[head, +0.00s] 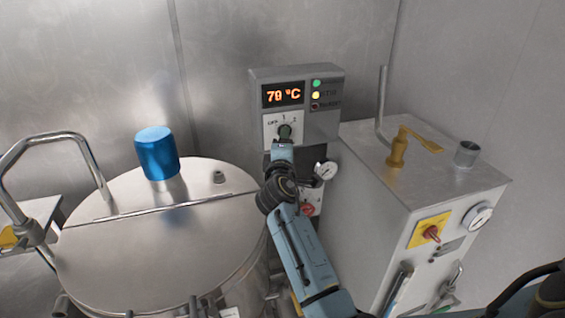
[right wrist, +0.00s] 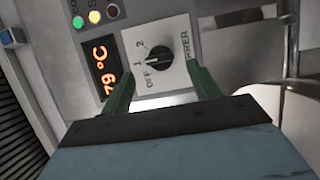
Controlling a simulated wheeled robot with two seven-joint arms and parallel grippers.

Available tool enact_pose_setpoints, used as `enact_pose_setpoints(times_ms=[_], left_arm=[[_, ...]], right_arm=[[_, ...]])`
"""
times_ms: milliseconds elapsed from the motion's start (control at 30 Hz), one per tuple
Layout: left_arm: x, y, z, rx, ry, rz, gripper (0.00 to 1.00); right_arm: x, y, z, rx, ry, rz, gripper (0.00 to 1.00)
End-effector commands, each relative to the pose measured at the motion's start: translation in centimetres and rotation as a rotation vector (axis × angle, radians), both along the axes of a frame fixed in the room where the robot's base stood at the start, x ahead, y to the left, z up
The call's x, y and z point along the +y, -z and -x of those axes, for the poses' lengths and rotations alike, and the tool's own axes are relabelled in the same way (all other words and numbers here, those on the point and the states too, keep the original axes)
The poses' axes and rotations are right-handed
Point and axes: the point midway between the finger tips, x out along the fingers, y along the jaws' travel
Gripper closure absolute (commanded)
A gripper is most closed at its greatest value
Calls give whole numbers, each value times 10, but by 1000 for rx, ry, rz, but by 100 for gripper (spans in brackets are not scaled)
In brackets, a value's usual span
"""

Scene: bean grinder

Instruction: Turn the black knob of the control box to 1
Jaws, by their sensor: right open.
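The grey control box (head: 325,122) is on the back wall in the head view, with an orange temperature display. Its black knob (head: 284,132) sits on a white plate marked OFF, 1 and 2. In the right wrist view, the knob (right wrist: 158,60) appears turned sideways with the plate. I cannot tell for sure which mark it points to. My right gripper (head: 283,143) is in front of the knob. Its green fingers (right wrist: 160,70) are open, one to each side of the knob in the right wrist view; contact cannot be made out. My left gripper is not in view.
A large steel vessel (head: 150,255) with a blue cap (head: 155,152) stands at left. A grey cabinet (head: 390,220) with a brass handle and a yellow-backed red switch stands right of my arm. A round gauge (head: 326,170) is just below the control box.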

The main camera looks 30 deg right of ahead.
Motion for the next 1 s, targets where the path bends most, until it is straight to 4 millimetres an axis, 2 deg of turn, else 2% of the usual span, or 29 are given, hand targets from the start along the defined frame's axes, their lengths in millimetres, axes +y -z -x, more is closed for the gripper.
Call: enact_pose_setpoints(times_ms=[200,400,600,1000], left_arm=[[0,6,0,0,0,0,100],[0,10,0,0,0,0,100],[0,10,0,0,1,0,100],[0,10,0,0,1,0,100]], right_arm=[[28,2,38,0,-2,-3,38],[44,2,60,0,-2,-1,38],[49,1,68,1,0,-1,38],[49,0,67,1,0,-1,38]])
